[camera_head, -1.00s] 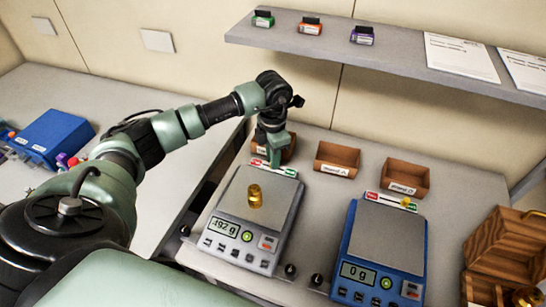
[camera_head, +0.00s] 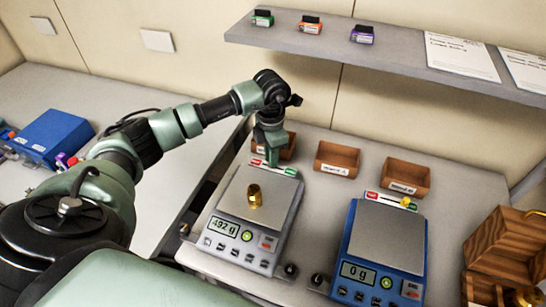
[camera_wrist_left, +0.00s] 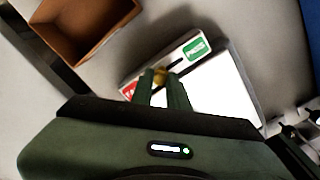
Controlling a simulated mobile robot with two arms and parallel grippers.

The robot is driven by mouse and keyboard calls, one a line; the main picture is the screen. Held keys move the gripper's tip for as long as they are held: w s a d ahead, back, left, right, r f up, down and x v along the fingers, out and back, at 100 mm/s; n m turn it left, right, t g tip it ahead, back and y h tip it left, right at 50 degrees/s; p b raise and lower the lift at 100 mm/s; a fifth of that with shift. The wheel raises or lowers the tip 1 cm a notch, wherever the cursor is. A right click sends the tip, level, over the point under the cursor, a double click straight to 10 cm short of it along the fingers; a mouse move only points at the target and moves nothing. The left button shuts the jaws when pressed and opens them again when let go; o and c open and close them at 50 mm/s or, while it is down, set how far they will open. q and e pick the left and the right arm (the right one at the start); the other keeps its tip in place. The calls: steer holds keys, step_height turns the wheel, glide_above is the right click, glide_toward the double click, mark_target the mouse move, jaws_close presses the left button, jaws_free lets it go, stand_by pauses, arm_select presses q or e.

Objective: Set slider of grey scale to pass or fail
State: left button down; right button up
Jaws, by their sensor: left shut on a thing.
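The grey scale (camera_head: 231,214) stands on the table with a brass weight (camera_head: 254,196) on its plate, and its display reads 492 g. At its back edge is a strip with a red end and a green end (camera_head: 290,172). In the left wrist view the strip (camera_wrist_left: 197,48) shows a dark slot and a small yellow slider knob (camera_wrist_left: 161,74), nearer the red end. My left gripper (camera_head: 273,160) reaches down to this strip. In the left wrist view its fingers (camera_wrist_left: 163,88) are shut on the yellow knob. My right gripper is not in view.
A blue scale (camera_head: 385,236) reading 0 g stands to the right, with its own red and green strip. Open wooden boxes (camera_head: 337,158) sit behind the scales, one close behind my left gripper. A shelf (camera_head: 390,67) hangs above. A wooden case (camera_head: 505,250) is at right.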

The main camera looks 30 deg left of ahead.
arm_select(q)
steer(key=a, duration=0.1)
steer(key=a+b, duration=0.1)
steer(key=a, duration=0.1)
steer(key=shift+s, duration=0.3)
steer(key=shift+a, duration=0.2)
steer(key=c, duration=1.6)
jaws_free()
steer(key=shift+r, duration=0.1)
steer(key=shift+o, duration=1.2)
steer(key=shift+s, duration=0.1)
step_height(320, 180, up, 8)
steer(key=b, duration=0.2)
steer(key=shift+s+f, duration=0.1)
steer(key=shift+f, duration=0.15)
